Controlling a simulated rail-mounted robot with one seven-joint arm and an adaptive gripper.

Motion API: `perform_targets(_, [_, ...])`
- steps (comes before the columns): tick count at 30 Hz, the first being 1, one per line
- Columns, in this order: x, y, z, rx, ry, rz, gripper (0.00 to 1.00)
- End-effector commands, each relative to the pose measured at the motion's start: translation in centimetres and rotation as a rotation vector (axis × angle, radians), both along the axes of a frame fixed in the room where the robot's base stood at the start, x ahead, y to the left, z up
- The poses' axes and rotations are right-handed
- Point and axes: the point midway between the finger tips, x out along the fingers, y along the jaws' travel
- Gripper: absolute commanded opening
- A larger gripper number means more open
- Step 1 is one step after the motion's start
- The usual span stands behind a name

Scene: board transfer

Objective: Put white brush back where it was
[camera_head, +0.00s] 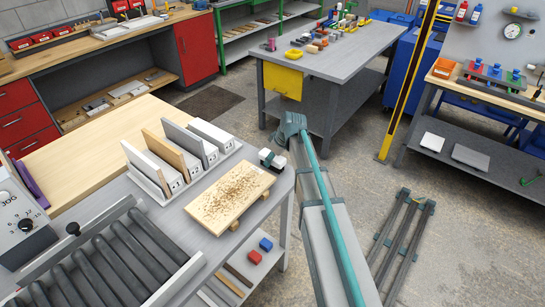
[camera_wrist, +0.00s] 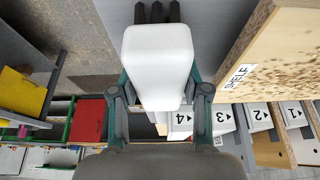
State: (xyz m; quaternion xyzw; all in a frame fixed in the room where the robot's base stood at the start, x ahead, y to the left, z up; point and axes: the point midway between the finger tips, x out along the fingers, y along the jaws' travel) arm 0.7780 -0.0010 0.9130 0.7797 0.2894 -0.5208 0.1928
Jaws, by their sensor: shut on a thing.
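In the wrist view the white brush (camera_wrist: 158,55) is a rounded white block with dark bristles (camera_wrist: 157,12) at its far end. My gripper (camera_wrist: 158,92) is shut on it, one teal-grey finger on each side. In the head view a small white and dark shape, apparently the brush (camera_head: 266,156), shows beside my arm, near the right edge of the grey bench. It is beyond the far right corner of a chip-strewn wooden board (camera_head: 231,196). Whether it touches the bench cannot be told. The board carries a SHELF label in the wrist view (camera_wrist: 237,76).
Several numbered boards (camera_head: 150,165) stand upright in a rack left of the chip-strewn board. A roller conveyor (camera_head: 110,260) lies at the lower left. Red and blue blocks (camera_head: 266,244) sit on the lower shelf. Open floor (camera_head: 330,150) lies right of the bench.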

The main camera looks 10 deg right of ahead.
Motion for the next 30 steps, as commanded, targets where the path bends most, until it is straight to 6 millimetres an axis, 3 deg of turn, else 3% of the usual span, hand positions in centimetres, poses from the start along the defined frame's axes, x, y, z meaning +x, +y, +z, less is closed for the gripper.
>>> perform_targets(8, [0.0,0.0,-0.4,0.0,0.0,0.0,0.14])
perform_targets(9, [0.0,0.0,-0.4,0.0,0.0,0.0,0.48])
perform_targets(13, [0.0,0.0,-0.3,0.0,0.0,0.0,0.7])
perform_targets(23, [0.0,0.0,-0.2,0.0,0.0,0.0,0.71])
perform_targets(30, [-0.4,-0.3,1.1,0.0,-0.003,-0.001,0.71])
